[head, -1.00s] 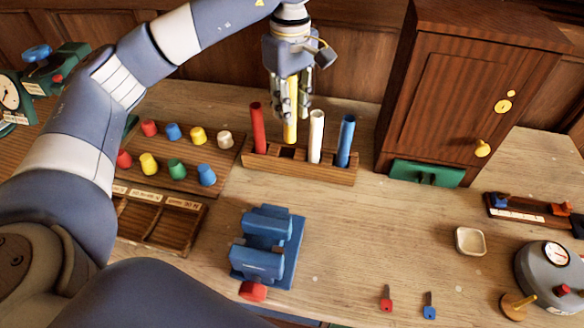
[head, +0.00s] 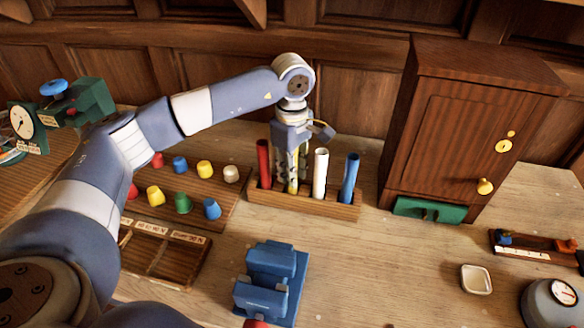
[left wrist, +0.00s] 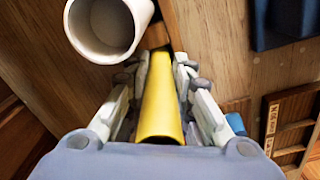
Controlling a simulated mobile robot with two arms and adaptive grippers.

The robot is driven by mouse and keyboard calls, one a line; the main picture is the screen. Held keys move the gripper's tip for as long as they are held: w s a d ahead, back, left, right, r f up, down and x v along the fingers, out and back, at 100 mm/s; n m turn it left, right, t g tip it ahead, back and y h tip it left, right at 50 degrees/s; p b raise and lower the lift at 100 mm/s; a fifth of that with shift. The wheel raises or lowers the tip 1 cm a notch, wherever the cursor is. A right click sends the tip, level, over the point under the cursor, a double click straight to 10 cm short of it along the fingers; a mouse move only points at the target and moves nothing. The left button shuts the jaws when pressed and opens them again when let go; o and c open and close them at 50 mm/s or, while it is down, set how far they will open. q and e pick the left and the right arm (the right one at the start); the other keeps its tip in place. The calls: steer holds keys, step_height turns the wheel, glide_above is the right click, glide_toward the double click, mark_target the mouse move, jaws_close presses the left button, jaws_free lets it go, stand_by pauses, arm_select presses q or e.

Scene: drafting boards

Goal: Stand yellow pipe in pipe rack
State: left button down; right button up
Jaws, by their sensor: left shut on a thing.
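My left gripper (head: 292,165) points down over the wooden pipe rack (head: 330,205). It is shut on the upright yellow pipe (head: 293,178), which also shows between the fingers in the left wrist view (left wrist: 161,105). The pipe's lower end is at the rack, between the red pipe (head: 263,163) and the white pipe (head: 320,170). My fingers partly cover it, and I cannot tell how deep its foot sits in the slot. The blue pipe (head: 350,177) stands at the rack's right end. My right gripper is not in view.
A board of coloured pegs (head: 215,215) lies left of the rack. A blue vise (head: 271,280) stands in front. A wooden cabinet (head: 455,120) with a green drawer (head: 428,210) rises on the right. Table between rack and vise is clear.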

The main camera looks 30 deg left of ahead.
arm_select(q)
steer(key=shift+f, duration=0.15)
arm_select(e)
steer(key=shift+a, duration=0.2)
arm_select(q)
steer(key=shift+f, duration=0.15)
steer(key=c, duration=1.4)
jaws_free()
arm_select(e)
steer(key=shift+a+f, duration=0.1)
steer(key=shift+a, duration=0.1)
arm_select(q)
steer(key=shift+r, duration=0.35)
step_height(320, 180, up, 12)
steer(key=b, duration=0.2)
steer(key=shift+f+b, duration=0.15)
steer(key=shift+b, duration=0.15)
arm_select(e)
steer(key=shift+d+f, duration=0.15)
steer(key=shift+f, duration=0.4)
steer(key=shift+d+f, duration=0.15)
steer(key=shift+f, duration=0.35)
